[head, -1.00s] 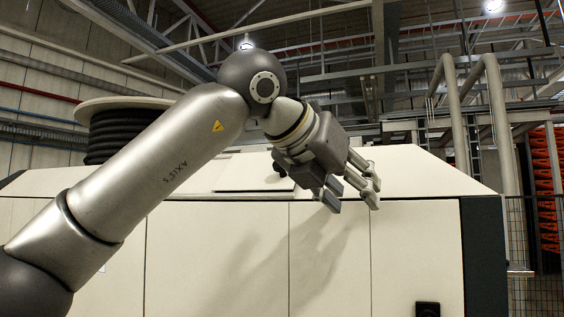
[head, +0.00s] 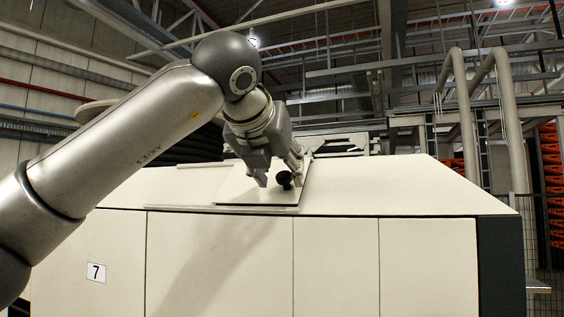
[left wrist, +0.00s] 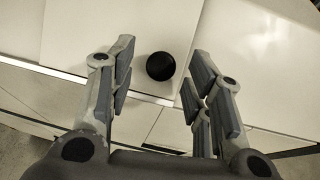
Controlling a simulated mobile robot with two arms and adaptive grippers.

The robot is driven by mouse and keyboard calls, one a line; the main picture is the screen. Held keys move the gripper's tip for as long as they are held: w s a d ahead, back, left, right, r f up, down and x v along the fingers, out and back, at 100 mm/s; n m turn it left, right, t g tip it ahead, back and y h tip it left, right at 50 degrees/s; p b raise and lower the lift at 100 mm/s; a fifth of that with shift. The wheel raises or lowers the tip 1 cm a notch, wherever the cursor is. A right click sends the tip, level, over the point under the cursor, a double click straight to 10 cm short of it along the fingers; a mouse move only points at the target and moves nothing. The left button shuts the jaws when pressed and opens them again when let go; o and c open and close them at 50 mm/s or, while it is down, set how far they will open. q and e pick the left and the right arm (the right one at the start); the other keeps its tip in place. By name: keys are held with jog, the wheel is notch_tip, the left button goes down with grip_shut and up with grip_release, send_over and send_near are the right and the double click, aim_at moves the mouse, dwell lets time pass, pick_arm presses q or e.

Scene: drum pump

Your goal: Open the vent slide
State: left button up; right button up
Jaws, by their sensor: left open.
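The vent slide (head: 240,192) is a flat pale panel on the sloped top of the cream housing. A round black knob (head: 284,180) stands near its right end. My left gripper (head: 279,183) is open at the knob, with fingers on both sides of it in the head view. In the left wrist view, the knob (left wrist: 160,66) shows between the two open fingers, slightly beyond their tips and apart from both. The gripper hides part of the slide in the head view. My right gripper is not in view.
The cream housing (head: 335,255) fills the lower scene, with a label "7" (head: 96,272) on its front. A cable reel (head: 95,110) stands behind my left arm. Pipes (head: 505,120) and a fence rise at the right. The housing top right of the slide is clear.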

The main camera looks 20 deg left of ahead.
pick_arm(q)
jog(key=shift+x, duration=0.8)
jog(key=shift+d, duration=0.1)
jog(key=shift+c, duration=0.2)
grip_shut()
